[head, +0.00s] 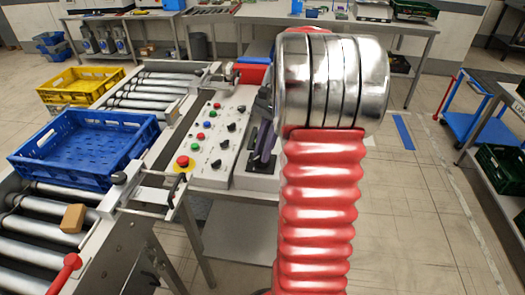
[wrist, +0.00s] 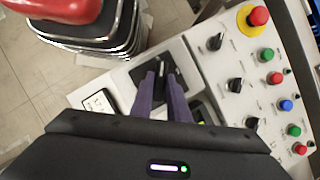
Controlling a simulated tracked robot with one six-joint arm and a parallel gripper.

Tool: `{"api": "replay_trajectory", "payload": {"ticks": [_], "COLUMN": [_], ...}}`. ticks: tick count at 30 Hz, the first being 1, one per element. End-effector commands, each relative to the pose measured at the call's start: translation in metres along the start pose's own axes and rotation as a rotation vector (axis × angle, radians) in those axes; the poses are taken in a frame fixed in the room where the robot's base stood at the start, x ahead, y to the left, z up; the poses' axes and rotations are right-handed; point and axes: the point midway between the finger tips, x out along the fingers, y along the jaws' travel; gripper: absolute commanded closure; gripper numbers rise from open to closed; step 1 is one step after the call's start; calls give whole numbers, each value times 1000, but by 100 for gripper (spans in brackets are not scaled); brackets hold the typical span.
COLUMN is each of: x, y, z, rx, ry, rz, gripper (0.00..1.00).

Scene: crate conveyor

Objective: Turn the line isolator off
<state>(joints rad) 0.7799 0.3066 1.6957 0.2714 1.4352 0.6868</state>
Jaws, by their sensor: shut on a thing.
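The line isolator looks to be the black handle (wrist: 163,69) on a dark plate, on a light-coloured housing beside the control panel (wrist: 240,65). My gripper (wrist: 161,75) has its two purple fingers closed around this handle in the wrist view. The fingertips partly cover it, so its exact angle is hard to read. In the head view my gripper (head: 266,143) is at the right end of the control panel (head: 221,112), over the housing. My red and silver arm hides part of it there, and the handle cannot be made out.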

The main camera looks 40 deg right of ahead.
Motion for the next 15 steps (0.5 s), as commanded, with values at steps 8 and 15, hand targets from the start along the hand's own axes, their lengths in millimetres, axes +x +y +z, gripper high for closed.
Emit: {"api": "replay_trajectory", "payload": {"ticks": [8, 15], "x": [1, 1], "y": [-1, -2], "z": [0, 0], "rx": [-240, -422], "ry": [-1, 0], "rz": [106, 182], "gripper": [100, 100]}}
